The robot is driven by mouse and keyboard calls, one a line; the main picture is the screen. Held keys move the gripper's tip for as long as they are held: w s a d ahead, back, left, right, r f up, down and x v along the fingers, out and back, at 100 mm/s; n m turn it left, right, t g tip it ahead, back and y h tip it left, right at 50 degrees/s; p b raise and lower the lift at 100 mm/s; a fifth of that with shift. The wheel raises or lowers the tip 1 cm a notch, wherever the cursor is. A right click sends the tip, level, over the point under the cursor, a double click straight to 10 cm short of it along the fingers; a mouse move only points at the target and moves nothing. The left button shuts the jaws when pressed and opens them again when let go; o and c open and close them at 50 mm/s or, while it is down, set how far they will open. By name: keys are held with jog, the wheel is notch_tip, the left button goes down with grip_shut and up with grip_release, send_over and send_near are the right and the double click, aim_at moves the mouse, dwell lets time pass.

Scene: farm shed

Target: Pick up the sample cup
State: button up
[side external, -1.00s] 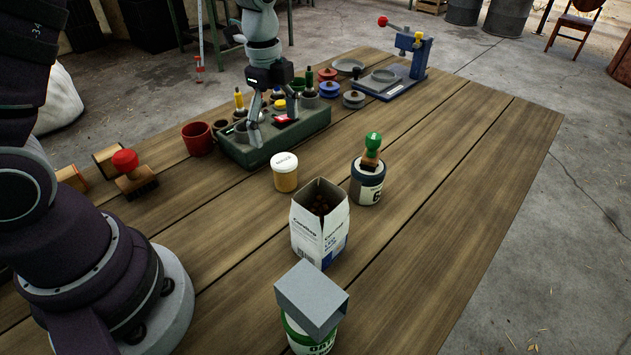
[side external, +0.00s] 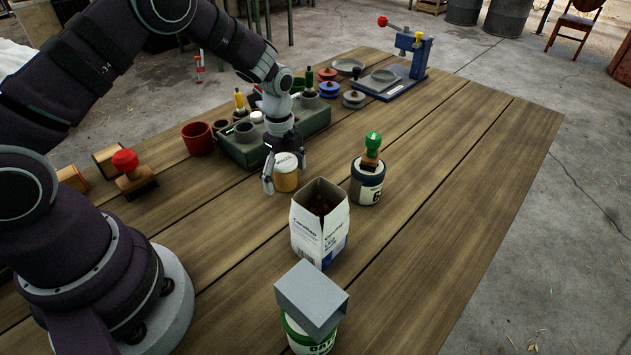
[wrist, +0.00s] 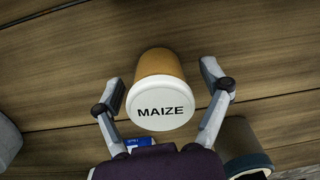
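The sample cup (side external: 287,181) has a tan body and a white lid. It stands upright on the wooden table; in the wrist view, the cup (wrist: 160,98) shows its lid marked MAIZE. My gripper (side external: 283,172) is down at the cup, pointing at the table, and partly hides it in the side view. In the wrist view, my gripper (wrist: 164,88) is open, with one finger on each side of the cup and a visible gap at both sides.
An open white bag (side external: 320,225) stands close in front of the cup. A labelled pot with a green-knobbed stamp (side external: 367,185) is to the right. A green tray (side external: 245,152) with small items lies behind. A grey block (side external: 312,298) sits on a pot in front. The table's right side is clear.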

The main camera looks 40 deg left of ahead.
jog(key=c, duration=1.1)
